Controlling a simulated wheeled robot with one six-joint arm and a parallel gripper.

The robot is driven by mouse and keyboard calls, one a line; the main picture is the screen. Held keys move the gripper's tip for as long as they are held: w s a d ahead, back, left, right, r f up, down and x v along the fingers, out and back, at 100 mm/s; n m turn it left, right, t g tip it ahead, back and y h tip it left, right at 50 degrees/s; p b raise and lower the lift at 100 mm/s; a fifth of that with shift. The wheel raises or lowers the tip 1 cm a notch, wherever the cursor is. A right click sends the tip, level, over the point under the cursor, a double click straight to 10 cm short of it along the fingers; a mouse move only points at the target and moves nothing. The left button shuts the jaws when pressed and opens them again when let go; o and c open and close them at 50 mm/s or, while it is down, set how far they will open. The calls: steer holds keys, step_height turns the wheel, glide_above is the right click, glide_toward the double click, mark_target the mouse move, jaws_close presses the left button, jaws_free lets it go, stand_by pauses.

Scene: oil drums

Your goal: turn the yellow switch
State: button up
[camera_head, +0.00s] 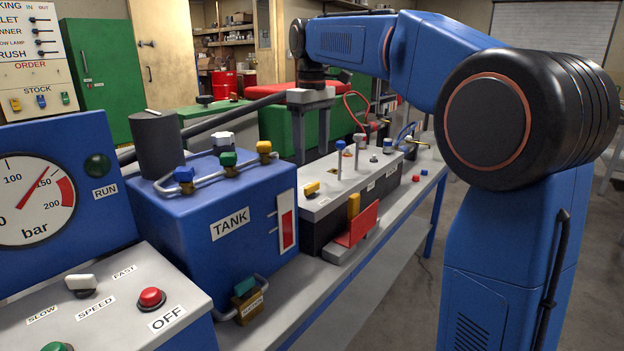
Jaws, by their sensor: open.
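A small yellow switch (312,188) sits on the grey top of a dark control box (340,192), near its left front corner, with a small label beside it. My gripper (312,150) points down with its two grey fingers apart and nothing between them. In the picture its fingertips are just above the yellow switch and apart from it. How far behind or above the switch they are in depth, I cannot tell.
Upright pegs with blue and white tops (340,157) stand right of the switch. A red holder (357,226) with a yellow block (353,205) is in front of the box. The blue TANK (235,205) with coloured valve knobs stands left. The bench front is mostly clear.

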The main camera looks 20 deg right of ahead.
mark_target(312, 184)
step_height(312, 184, down, 9)
steer(key=shift+r, duration=0.1)
stand_by(0.3)
steer(key=c, duration=1.1)
